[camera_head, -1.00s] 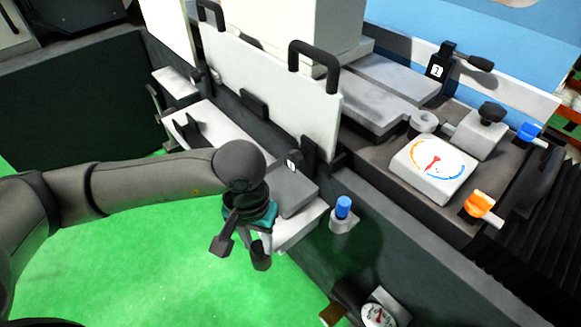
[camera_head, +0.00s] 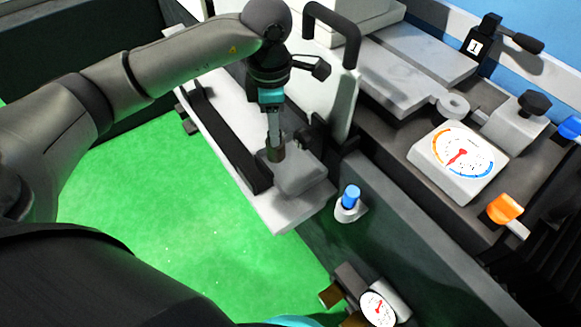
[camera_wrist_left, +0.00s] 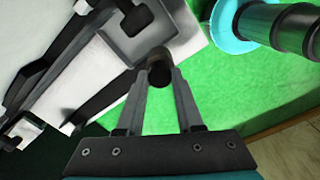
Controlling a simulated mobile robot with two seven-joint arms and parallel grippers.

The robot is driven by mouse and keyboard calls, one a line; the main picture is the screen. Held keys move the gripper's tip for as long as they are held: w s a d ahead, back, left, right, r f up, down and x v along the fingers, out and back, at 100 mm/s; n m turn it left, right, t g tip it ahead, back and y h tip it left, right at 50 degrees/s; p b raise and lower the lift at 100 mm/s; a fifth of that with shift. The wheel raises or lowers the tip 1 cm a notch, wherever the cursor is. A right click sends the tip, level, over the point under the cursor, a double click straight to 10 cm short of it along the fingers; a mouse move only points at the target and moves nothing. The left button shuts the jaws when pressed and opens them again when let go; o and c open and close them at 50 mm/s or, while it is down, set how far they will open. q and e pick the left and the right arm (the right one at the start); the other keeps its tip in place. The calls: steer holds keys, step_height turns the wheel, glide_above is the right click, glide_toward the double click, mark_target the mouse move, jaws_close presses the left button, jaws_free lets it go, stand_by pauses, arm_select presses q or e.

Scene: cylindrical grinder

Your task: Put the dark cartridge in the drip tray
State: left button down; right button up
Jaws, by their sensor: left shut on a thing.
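My left gripper (camera_head: 274,136) points down and is shut on the dark cartridge (camera_head: 277,154), a short dark brown cylinder. In the left wrist view the cartridge (camera_wrist_left: 158,68) sits between the tips of my left gripper (camera_wrist_left: 158,82). A shallow grey tray (camera_head: 306,180), which looks like the drip tray, lies on the white ledge of the machine. In the head view the cartridge overlaps its near-left side. In the left wrist view the tray (camera_wrist_left: 135,45) shows just beyond the cartridge, to the upper left. Whether they touch cannot be told. My right gripper is not in view.
An upright white panel with a black handle (camera_head: 334,22) stands close behind my left gripper. A dark bar (camera_head: 225,140) runs along the ledge. A blue knob (camera_head: 351,197) and a gauge (camera_head: 378,308) are to the right. Green floor (camera_head: 190,220) is clear at left.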

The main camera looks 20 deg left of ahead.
arm_select(q)
steer(key=w+a+r+n+b, duration=0.1)
steer(key=w+a+r+n, duration=0.2)
steer(key=n, duration=0.8)
steer(key=w+r+n, duration=0.2)
steer(key=r+n, duration=0.3)
steer(key=n, duration=0.6)
steer(key=f+b, duration=0.2)
steer(key=f, duration=0.8)
steer(key=f+b, duration=0.3)
steer(key=f, duration=0.7)
steer(key=shift+w+a, duration=0.2)
steer(key=shift+f, duration=0.1)
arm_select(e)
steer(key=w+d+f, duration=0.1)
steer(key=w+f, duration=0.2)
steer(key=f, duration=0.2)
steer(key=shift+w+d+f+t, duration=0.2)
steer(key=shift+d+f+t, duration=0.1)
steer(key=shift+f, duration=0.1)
